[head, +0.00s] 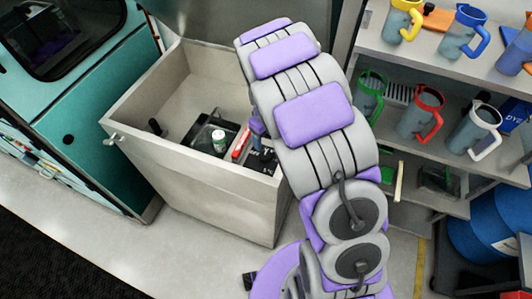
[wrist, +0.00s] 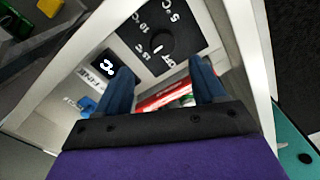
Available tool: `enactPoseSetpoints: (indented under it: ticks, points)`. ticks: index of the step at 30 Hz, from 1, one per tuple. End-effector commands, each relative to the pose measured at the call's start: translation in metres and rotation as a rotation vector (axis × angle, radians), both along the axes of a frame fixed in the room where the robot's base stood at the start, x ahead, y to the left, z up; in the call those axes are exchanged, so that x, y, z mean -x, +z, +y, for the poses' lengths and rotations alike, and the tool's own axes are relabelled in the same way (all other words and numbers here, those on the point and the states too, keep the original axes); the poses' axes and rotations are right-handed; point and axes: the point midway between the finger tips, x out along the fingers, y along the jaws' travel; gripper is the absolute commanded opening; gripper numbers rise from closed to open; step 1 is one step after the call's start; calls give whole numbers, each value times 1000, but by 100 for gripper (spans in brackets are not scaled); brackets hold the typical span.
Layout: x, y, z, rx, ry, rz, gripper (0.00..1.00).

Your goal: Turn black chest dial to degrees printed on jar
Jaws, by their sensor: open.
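The black dial (wrist: 161,43) is in the wrist view, on a black panel printed with 5°C, 10°C and 15°C. I cannot clearly tell where its pointer stands. My gripper (wrist: 162,68) is open and empty. Its two dark blue fingers are spread wide, with the dial beyond their tips and between their lines, apparently not touched. A small whitish jar with green on it (head: 219,141) stands inside the open chest (head: 195,186) in the head view; its print is too small to read. The arm hides part of the chest and the dial there.
A red object (wrist: 163,97) shows between the fingers, and in the head view (head: 241,143). The chest walls surround the gripper. Shelves with mugs (head: 421,115) stand at the right, a teal cabinet (head: 100,120) at the left.

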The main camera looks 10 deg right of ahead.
Motion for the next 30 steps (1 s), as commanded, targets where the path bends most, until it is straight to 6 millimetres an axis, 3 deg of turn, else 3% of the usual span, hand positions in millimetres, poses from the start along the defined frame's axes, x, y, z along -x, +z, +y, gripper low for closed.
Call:
enactPoseSetpoints:
  ticks: [6, 15, 27, 30]
  points:
    - [2, -46, 1, 1, -1, 6, 69]
    - [1, -86, -2, -3, -1, 1, 69]
    - [1, -92, 1, 1, 0, -2, 69]
    - [1, -92, 1, 1, 0, -2, 61]
